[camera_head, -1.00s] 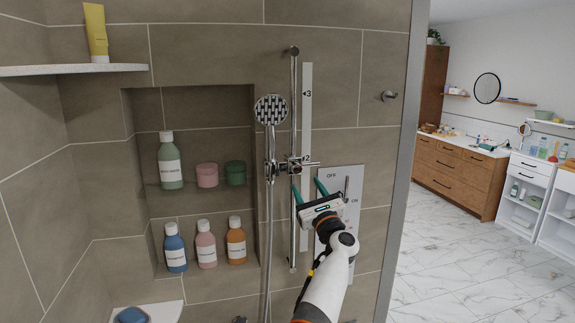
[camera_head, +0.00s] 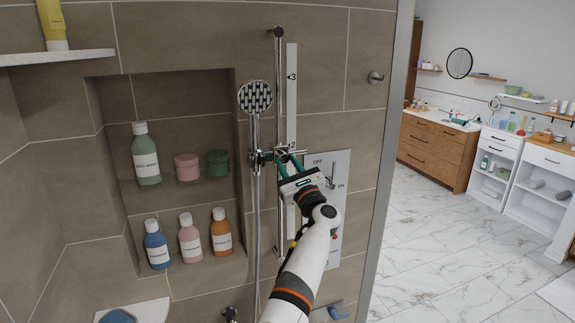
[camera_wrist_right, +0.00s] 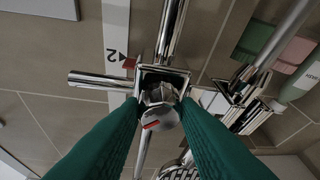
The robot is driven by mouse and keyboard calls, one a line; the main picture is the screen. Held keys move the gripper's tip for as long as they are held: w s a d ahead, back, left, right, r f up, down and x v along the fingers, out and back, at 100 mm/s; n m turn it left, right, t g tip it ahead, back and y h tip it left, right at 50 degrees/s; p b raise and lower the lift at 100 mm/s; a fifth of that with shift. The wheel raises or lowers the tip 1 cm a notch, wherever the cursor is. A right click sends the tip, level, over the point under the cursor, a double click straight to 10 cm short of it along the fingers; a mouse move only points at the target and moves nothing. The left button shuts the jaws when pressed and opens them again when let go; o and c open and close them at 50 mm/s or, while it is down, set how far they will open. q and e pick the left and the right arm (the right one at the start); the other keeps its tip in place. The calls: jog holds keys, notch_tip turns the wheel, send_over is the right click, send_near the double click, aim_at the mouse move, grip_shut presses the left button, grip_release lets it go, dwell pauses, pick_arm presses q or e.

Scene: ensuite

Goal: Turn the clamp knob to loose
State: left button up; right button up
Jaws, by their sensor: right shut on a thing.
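The chrome clamp sits on the vertical shower rail (camera_head: 280,95), near the 2 mark of the white scale strip (camera_head: 291,80). In the right wrist view, its round clamp knob (camera_wrist_right: 161,118) has a red mark on its face. The two green fingers of my right gripper (camera_wrist_right: 163,112) are on either side of the knob and closed on it. In the head view, my right gripper (camera_head: 287,162) reaches the clamp from below and hides most of the knob. The hand shower (camera_head: 255,97) hangs left of the rail. My left gripper is not in view.
A control plate (camera_head: 341,172) marked OFF and ON is just right of the gripper. The wall niche at left holds several bottles and jars, including a green bottle (camera_head: 146,160). A shower hose (camera_head: 257,220) hangs left of my arm.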

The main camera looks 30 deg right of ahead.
jog(key=shift+c, duration=1.3)
jog(key=n+y+b, duration=0.1)
jog(key=n, duration=0.1)
jog(key=n+y+b, duration=0.1)
jog(key=n, duration=0.1)
jog(key=shift+d+n+b, duration=0.2)
jog(key=shift+n+b, duration=0.1)
jog(key=n+g+y+b, duration=0.1)
jog(key=n, duration=0.2)
jog(key=shift+d+r+n+y, duration=0.1)
jog(key=shift+n+y, duration=0.2)
jog(key=shift+y, duration=0.1)
jog(key=n+g+y, duration=0.1)
jog(key=n, duration=0.2)
jog(key=shift+r+b, duration=0.2)
jog(key=shift+b, duration=0.2)
jog(key=n, duration=0.1)
jog(key=n+g, duration=0.1)
jog(key=n, duration=0.2)
jog(key=shift+s+d+r+n+g+y, duration=0.1)
jog(key=shift+d+r+n+g+y, duration=0.05)
jog(key=shift+r+n+g+y, duration=0.2)
jog(key=n+g, duration=0.1)
jog(key=n, duration=0.1)
jog(key=n+g+p, duration=0.1)
jog(key=n, duration=0.1)
jog(key=shift+r, duration=0.3)
jog(key=shift+n+p, duration=0.3)
jog(key=shift+n, duration=0.05)
